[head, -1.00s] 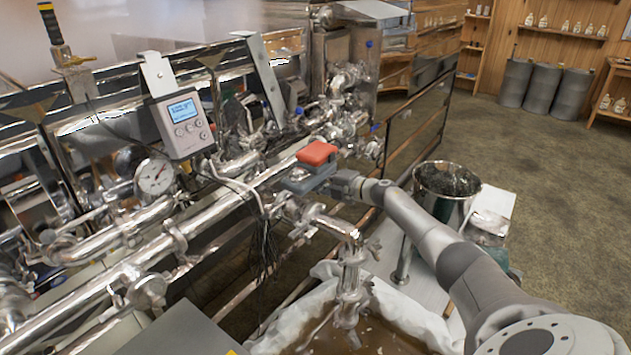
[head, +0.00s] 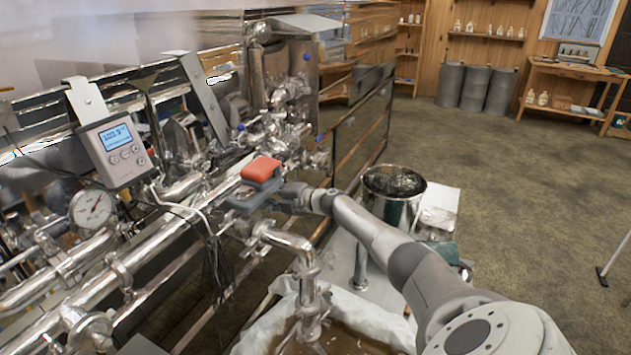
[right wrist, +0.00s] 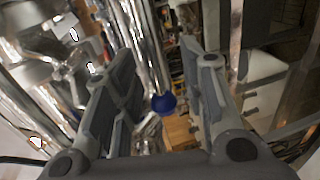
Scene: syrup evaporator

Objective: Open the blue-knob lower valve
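A blue knob (right wrist: 163,104) shows in the right wrist view, between and beyond the fingers of my right gripper (right wrist: 163,70). The fingers are spread apart, with nothing held between them. In the head view my right gripper (head: 250,190) is over the steel pipework, partly under a red-orange block (head: 261,169); I cannot tell whether that block belongs to it. Small blue knobs show farther along the pipes, one high (head: 306,56) and one lower (head: 321,137). I cannot tell which is the one in the wrist view. My left gripper is not in view.
A grey display box (head: 113,150) and a round gauge (head: 92,207) stand left among the pipes. A steel bucket (head: 392,193) and a cloth-lined tub (head: 370,318) are near my right arm. Open floor lies to the right.

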